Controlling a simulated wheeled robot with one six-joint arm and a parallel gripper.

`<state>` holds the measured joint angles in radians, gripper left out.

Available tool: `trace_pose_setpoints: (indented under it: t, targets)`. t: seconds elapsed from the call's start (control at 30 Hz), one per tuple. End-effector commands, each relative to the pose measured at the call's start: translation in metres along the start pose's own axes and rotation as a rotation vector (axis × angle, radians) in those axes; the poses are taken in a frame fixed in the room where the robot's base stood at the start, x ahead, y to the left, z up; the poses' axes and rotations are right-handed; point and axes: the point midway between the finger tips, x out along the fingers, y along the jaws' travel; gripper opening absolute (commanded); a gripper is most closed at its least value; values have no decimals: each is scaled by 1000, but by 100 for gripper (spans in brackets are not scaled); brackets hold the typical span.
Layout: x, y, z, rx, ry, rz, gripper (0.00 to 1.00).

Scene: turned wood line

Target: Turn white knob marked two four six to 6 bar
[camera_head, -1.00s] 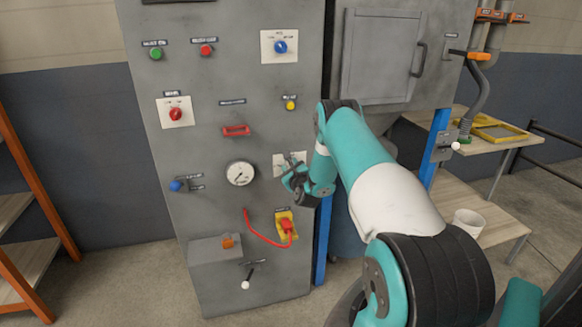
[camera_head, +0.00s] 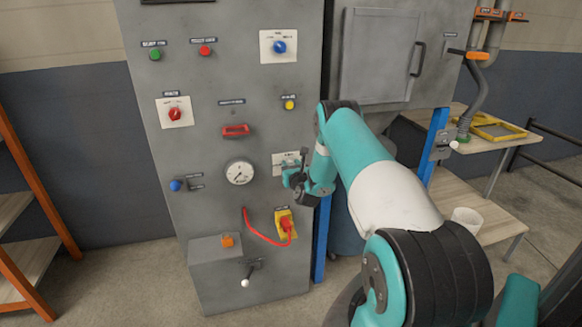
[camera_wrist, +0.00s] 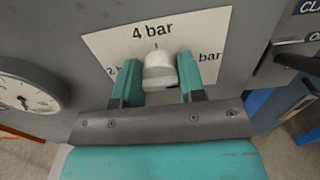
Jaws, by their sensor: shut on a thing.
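The white knob (camera_wrist: 158,70) sits on a pale scale plate (camera_wrist: 105,42) in the wrist view. "4 bar" is printed above it, part of a 2 shows at left and "bar" at right; the 6 is hidden behind a finger. My gripper (camera_wrist: 158,82) has its two teal fingers on either side of the knob and is shut on it. The knob's upper end lies near the short mark under "4 bar". In the head view my gripper (camera_head: 291,178) is at the scale plate (camera_head: 283,158), and the knob is hidden there.
A round gauge (camera_head: 240,172) is left of the plate; it also shows in the wrist view (camera_wrist: 28,88). A yellow button (camera_head: 290,104) is above. A blue post (camera_head: 321,240) stands at the cabinet's right edge.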

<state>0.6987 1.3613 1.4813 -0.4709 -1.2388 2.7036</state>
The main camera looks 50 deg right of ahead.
Motion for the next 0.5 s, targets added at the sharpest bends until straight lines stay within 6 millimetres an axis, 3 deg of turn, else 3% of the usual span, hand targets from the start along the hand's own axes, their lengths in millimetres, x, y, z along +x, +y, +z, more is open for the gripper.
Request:
trace_pose_setpoints:
  t: [0.37, 0.4, 0.5]
  targets:
    - [0, 0, -2, 7, 3, 1, 14]
    - [0, 0, -2, 7, 3, 1, 42]
    - [0, 0, -1, 7, 3, 1, 63]
